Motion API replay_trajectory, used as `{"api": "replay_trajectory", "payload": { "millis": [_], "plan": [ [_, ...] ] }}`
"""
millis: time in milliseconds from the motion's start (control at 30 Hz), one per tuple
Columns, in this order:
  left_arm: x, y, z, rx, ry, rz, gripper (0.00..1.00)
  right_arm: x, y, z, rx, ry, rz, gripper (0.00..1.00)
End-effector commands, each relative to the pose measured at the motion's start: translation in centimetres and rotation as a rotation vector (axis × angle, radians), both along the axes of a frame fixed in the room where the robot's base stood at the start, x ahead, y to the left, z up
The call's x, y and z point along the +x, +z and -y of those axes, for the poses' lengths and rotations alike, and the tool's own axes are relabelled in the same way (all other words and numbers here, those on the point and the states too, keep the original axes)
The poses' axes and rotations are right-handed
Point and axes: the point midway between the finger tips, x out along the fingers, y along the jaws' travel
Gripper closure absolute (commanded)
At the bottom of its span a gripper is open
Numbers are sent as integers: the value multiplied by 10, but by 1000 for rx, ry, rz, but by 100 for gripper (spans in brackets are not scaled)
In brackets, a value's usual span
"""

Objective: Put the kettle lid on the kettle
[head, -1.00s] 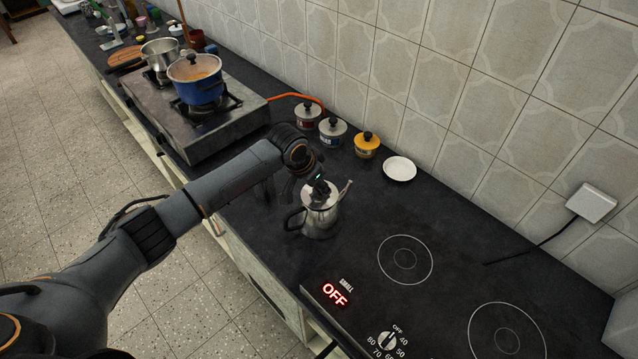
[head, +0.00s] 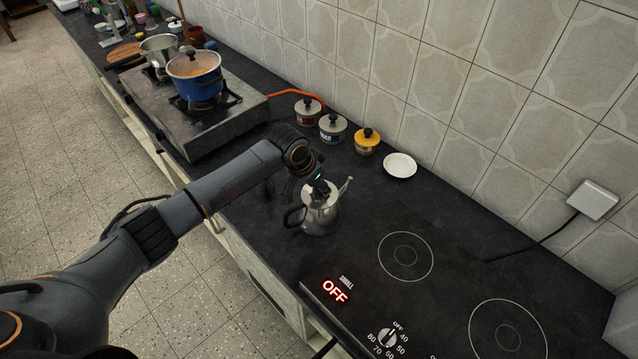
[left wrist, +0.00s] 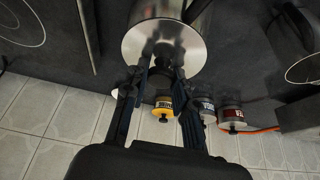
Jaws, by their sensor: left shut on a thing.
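The steel kettle (head: 322,224) stands upright on the dark counter, its black handle to the left and its spout to the upper right. The round, shiny kettle lid (head: 313,201) is at the kettle's top, under my left gripper (head: 320,187). In the left wrist view my left gripper (left wrist: 160,74) is shut on the knob of the lid (left wrist: 137,44), one finger each side. The kettle body (left wrist: 187,8) shows just beyond the lid there. I cannot tell whether the lid rests fully on the rim. My right gripper is not in view.
Several lidded canisters, including a yellow one (head: 367,142), and a white saucer (head: 400,166) stand along the wall behind the kettle. A gas stove with a blue pot (head: 197,82) is at the upper left. An electric hob (head: 440,290) lies to the right.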

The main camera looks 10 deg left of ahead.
Motion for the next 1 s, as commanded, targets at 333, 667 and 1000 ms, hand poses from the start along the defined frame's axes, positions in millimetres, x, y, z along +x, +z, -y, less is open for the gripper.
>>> {"api": "replay_trajectory", "payload": {
  "millis": [333, 667, 1000],
  "plan": [
    [0, -3, 0, -1, 0, 1, 65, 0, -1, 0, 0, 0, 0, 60],
    [0, -3, 0, 0, 0, 0, 47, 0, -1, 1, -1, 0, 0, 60],
    [-10, 27, -8, 1, -1, 4, 47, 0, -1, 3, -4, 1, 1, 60]
  ]
}}
